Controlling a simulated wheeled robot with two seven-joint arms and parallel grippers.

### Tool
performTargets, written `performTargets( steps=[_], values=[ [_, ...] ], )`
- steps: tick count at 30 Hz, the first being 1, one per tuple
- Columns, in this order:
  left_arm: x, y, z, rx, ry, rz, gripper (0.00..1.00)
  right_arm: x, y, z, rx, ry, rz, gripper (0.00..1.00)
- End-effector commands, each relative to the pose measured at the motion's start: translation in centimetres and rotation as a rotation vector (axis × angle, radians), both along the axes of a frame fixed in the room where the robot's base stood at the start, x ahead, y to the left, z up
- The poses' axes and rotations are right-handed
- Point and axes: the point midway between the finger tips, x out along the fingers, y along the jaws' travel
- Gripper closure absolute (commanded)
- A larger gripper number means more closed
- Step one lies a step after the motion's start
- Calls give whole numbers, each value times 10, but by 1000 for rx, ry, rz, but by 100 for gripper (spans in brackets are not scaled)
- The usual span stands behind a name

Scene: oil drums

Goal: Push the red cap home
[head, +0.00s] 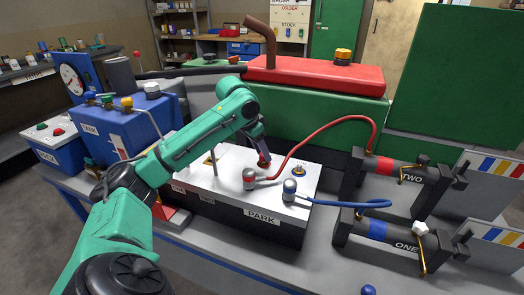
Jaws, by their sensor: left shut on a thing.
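A small red cap (264,158) shows at the tip of my left gripper (263,161), over the back of the white-topped box (215,186) marked PARK. My left gripper points down and is shut on the cap. The fingers partly hide it, and I cannot tell whether it touches a port below. A second grey-blue coupling (290,187) carries the blue hose (350,204). My right gripper is not in view.
Cylinders marked TWO (394,172) and ONE (390,236) stand on the right. A blue ball-like piece (369,290) lies at the bottom edge. A red-topped green engine housing (310,110) rises behind. Blue boxes (122,129) stand left. The grey bench front (270,268) is mostly clear.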

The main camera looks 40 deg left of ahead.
Motion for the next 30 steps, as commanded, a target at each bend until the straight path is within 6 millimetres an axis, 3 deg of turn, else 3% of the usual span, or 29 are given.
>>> performTargets(
  steps=[9,10,12,13,23,26,30],
  values=[
    [-1,-1,-9,-1,4,-2,100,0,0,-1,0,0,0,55],
    [0,-1,-9,-1,4,-2,58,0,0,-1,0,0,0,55],
    [0,-1,-8,-1,4,-2,32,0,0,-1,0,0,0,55],
    [0,-1,-8,-2,3,-2,27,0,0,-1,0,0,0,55],
    [-1,0,-5,0,2,-1,27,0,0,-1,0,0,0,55],
    [-5,2,8,1,0,0,27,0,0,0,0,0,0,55],
    [-19,5,43,2,-3,1,27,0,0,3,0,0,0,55]
  ],
)
